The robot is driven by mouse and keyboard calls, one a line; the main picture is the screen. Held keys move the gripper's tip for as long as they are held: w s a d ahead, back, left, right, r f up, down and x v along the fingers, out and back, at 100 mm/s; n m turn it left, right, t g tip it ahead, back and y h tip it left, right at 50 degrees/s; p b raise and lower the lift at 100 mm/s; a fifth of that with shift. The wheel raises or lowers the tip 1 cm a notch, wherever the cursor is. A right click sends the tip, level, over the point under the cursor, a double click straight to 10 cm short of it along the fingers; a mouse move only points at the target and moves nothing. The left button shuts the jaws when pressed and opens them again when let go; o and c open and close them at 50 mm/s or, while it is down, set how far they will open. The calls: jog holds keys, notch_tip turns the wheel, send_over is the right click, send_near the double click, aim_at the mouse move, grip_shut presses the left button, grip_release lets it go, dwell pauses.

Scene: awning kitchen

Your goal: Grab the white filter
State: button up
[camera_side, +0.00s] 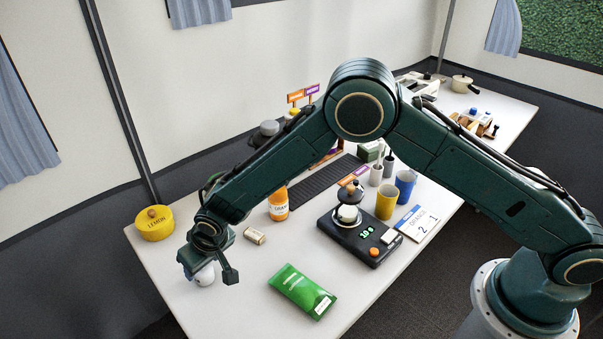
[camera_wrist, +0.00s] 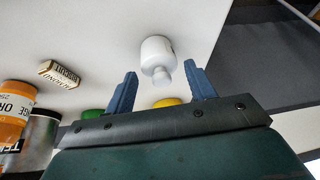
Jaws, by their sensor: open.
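The white filter (camera_wrist: 156,52) is a small rounded white body with a narrower neck. In the wrist view it lies just beyond my gripper (camera_wrist: 161,72), between the lines of the two blue fingers, with its neck toward me. My gripper is open and empty, and the fingers do not appear to touch the filter. In the side view my gripper (camera_side: 211,271) hangs low over the left front of the table. The filter (camera_side: 204,277) shows there as a white rounded shape, partly hidden by the gripper.
A yellow lemon tin (camera_side: 155,224) stands behind at the table's left edge. A small biscuit box (camera_side: 255,236) and an orange bottle (camera_side: 278,206) are to the right. A green pouch (camera_side: 302,290) lies at the front. A black scale (camera_side: 363,238) is farther right. White table is clear between them.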

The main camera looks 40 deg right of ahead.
jog(key=shift+x, duration=2.2)
jog(key=c, duration=0.8)
jog(key=shift+o, duration=0.2)
notch_tip(320, 180, up, 20)
